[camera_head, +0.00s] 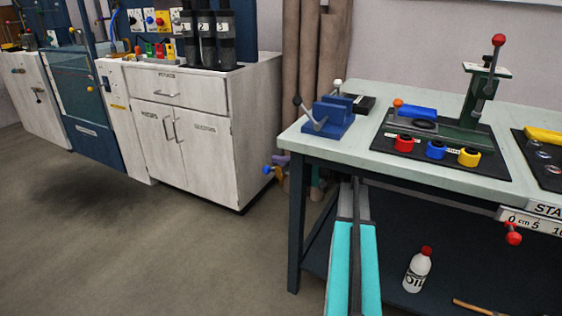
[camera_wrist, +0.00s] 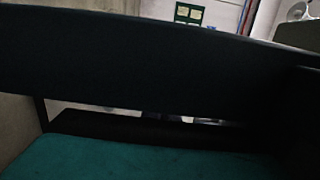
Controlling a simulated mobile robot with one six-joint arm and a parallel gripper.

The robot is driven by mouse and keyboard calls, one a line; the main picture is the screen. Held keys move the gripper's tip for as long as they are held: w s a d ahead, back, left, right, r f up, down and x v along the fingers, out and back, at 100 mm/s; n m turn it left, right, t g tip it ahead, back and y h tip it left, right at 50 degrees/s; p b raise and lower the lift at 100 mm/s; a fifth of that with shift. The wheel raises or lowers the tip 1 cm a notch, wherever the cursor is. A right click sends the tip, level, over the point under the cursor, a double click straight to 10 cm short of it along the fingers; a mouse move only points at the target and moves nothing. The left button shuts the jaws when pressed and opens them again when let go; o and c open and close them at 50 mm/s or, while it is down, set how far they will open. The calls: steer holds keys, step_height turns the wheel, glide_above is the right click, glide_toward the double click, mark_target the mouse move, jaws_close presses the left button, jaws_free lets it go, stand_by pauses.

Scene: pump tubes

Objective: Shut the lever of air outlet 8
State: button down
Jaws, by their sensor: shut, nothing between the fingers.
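I cannot make out a label for air outlet 8 in either view, so I cannot tell which fitting it is or how its lever stands. A small brass fitting with a blue knob (camera_head: 268,170) shows at the right side of the white cabinet, low down and apart from my gripper. My gripper (camera_head: 356,187) appears as long grey fingers with cyan sides, shut and empty, in front of the workbench's left end in the head view. The wrist view is mostly filled by a dark bar (camera_wrist: 140,75) and a teal surface (camera_wrist: 150,158).
The workbench (camera_head: 460,94) carries a blue vise (camera_head: 330,118), a green press (camera_head: 480,100) and coloured rings. A white bottle (camera_head: 417,272) stands on its dark lower shelf. The white cabinet (camera_head: 205,150) holds black cylinders on top. Open floor (camera_head: 130,240) lies at left.

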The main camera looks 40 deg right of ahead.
steer(key=p+v, duration=0.4)
steer(key=v, duration=1)
steer(key=shift+w+a, duration=0.1)
stand_by(0.5)
